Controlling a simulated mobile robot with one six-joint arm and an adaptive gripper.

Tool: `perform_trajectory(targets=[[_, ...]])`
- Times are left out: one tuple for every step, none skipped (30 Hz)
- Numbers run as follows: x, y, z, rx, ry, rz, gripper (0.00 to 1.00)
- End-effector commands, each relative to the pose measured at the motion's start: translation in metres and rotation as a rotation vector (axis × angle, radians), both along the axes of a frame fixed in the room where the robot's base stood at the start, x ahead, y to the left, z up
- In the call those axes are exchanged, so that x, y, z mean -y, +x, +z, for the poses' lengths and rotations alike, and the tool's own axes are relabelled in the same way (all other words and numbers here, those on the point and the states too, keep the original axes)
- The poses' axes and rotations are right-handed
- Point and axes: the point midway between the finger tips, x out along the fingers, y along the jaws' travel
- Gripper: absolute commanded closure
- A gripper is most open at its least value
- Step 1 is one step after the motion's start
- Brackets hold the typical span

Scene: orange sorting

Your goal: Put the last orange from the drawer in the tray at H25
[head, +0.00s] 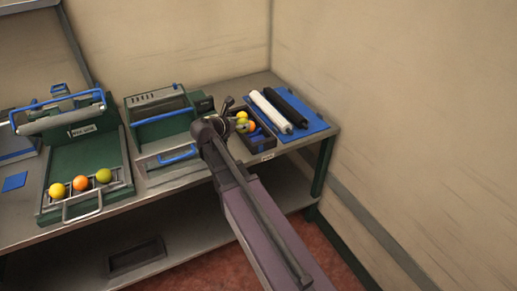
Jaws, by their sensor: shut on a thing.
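My arm reaches from the bottom edge to the bench, and my gripper (230,111) is at the left end of a small dark tray (262,143). My gripper is shut on an orange; the wrist hides most of the fingers. A yellow orange (242,115) shows right beside the fingers and looks like the held one. Another fruit, deeper orange (251,127), shows close below it at the tray. The middle green machine has a pale drawer (158,170) with a blue handle (177,155); I see no fruit in its visible part. A small label (267,157) on the bench edge is unreadable.
A left green machine (85,155) holds a yellow, an orange and a greenish fruit in a row at its front. A blue mat (310,126) with a white roll (270,110) and a black roll (285,104) lies right of the tray. A wall stands beyond the bench's right end.

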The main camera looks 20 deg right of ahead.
Motion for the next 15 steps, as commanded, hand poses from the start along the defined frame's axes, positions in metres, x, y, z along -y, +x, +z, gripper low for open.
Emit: perform_trajectory(targets=[[-0.004, -0.005, -0.017, 0.001, -0.001, 0.004, 0.77], [-0.006, -0.006, -0.022, 0.0, -0.001, 0.005, 0.77], [-0.009, -0.008, -0.028, 0.001, -0.001, 0.009, 0.77], [-0.012, -0.01, -0.033, 0.001, -0.001, 0.011, 0.77], [-0.014, -0.012, -0.038, 0.001, -0.001, 0.013, 0.77], [-0.017, -0.014, -0.044, 0.001, -0.002, 0.015, 0.77], [-0.019, -0.016, -0.049, 0.001, -0.002, 0.017, 0.77], [-0.021, -0.017, -0.053, 0.001, -0.002, 0.018, 0.77], [-0.023, -0.019, -0.058, 0.001, -0.002, 0.021, 0.77], [-0.025, -0.021, -0.062, 0.001, -0.002, 0.022, 0.77], [-0.027, -0.022, -0.065, 0.001, -0.002, 0.023, 0.77], [-0.029, -0.024, -0.069, 0.001, -0.002, 0.025, 0.77], [-0.03, -0.025, -0.072, 0.001, -0.003, 0.026, 0.77], [-0.032, -0.026, -0.074, 0.001, -0.003, 0.027, 0.77], [-0.033, -0.027, -0.076, 0.002, -0.002, 0.029, 0.77]])
